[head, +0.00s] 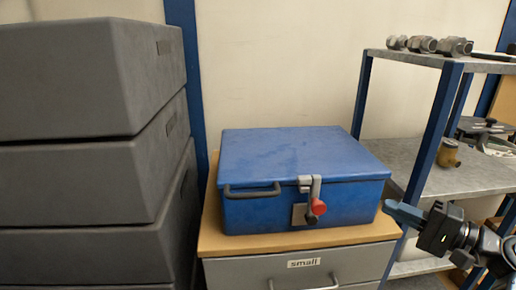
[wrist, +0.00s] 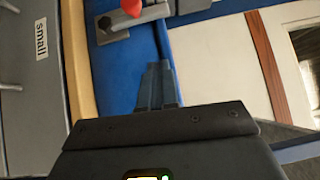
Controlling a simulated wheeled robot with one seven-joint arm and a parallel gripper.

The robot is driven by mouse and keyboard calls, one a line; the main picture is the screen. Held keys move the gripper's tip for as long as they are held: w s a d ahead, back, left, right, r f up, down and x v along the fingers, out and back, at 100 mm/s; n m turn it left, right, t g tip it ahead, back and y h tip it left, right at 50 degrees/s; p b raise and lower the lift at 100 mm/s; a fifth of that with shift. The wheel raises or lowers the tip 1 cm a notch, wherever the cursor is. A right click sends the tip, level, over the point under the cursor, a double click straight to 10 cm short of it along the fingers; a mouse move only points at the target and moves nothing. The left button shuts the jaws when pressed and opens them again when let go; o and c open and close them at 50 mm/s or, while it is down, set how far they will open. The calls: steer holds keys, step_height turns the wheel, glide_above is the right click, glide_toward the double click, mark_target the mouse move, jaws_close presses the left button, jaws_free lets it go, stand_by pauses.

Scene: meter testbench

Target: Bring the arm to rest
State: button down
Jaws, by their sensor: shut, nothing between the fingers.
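My gripper (head: 390,207) is at the right in the head view, its fingers pointing left toward the right front corner of a blue metal box (head: 300,155). In the wrist view the gripper (wrist: 158,68) is shut and holds nothing, with the blue box behind its fingertips. From these views I cannot tell how wide the gap to the box is. The box lid is down, and a grey latch with a red knob (head: 318,207) is on its front; the knob also shows at the top of the wrist view (wrist: 131,7).
The box stands on a wooden-topped drawer cabinet (head: 222,243) labelled "small". Stacked grey cases (head: 75,170) fill the left. A metal shelf unit (head: 437,125) with metal fittings and a brass part (head: 448,154) stands at the right, close behind my arm.

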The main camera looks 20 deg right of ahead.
steer(key=shift+f, duration=0.1)
steer(key=s+a+f+n+g+h, duration=0.15)
steer(key=s+a+f+h, duration=0.25)
steer(key=s+a+f, duration=0.4)
steer(key=s+a+f+g+h, duration=0.2)
steer(key=s+a+f+h, duration=0.3)
steer(key=f, duration=0.6)
steer(key=s+a+r+n+t, duration=0.1)
steer(key=s+a+r+n, duration=0.3)
steer(key=s, duration=0.5)
steer(key=s+a+r+n+t, duration=0.1)
steer(key=s+a+r+n, duration=0.3)
steer(key=s+r+n, duration=0.3)
steer(key=s+r, duration=0.2)
steer(key=s, duration=0.1)
steer(key=shift+a+r, duration=0.25)
steer(key=shift+a, duration=0.15)
